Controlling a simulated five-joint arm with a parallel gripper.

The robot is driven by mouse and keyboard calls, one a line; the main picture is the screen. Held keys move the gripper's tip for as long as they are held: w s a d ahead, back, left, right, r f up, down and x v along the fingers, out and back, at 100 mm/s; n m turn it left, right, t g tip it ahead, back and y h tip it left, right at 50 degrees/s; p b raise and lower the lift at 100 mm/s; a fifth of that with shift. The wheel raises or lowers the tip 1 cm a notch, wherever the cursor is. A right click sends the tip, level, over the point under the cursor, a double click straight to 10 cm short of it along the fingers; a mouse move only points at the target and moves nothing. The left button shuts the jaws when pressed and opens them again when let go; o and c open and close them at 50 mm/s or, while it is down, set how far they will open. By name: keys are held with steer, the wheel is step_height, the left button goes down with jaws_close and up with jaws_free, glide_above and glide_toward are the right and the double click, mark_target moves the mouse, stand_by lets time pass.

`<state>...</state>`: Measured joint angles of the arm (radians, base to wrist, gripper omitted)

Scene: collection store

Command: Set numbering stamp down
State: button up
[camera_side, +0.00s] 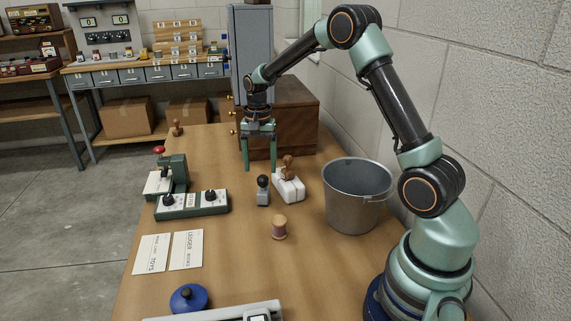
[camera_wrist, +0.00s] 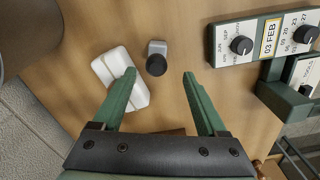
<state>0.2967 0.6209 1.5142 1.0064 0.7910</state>
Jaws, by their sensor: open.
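A small stamp with a grey metal body and a black knob (camera_side: 263,190), which looks like the numbering stamp, stands upright on the table. In the wrist view the stamp (camera_wrist: 156,60) shows just beyond the gap between my fingertips. My gripper (camera_side: 260,169) is open, pointing down, with nothing held between its fingers (camera_wrist: 159,74). From the side it appears behind and above the stamp. I cannot tell whether a finger touches it. A white block (camera_side: 289,191) lies close to its right, with a wooden-handled stamp (camera_side: 287,165) at it; my left finger partly covers the block in the wrist view (camera_wrist: 113,66).
A metal bucket (camera_side: 356,205) stands right of the block. A green two-knob unit (camera_side: 193,205) and a small press (camera_side: 175,172) stand left. A wooden spool (camera_side: 279,228) stands in front. A wooden cabinet (camera_side: 297,115) is behind. Two cards (camera_side: 186,250) lie front left.

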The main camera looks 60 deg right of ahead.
mark_target(261, 176)
step_height(261, 176, down, 5)
steer(key=shift+r, duration=0.1)
steer(key=shift+s+d+f, duration=0.1)
steer(key=shift+d+f, duration=0.05)
steer(key=shift+f, duration=1.2)
steer(key=shift+s+d+f, duration=0.1)
steer(key=shift+f, duration=1.25)
jaws_close()
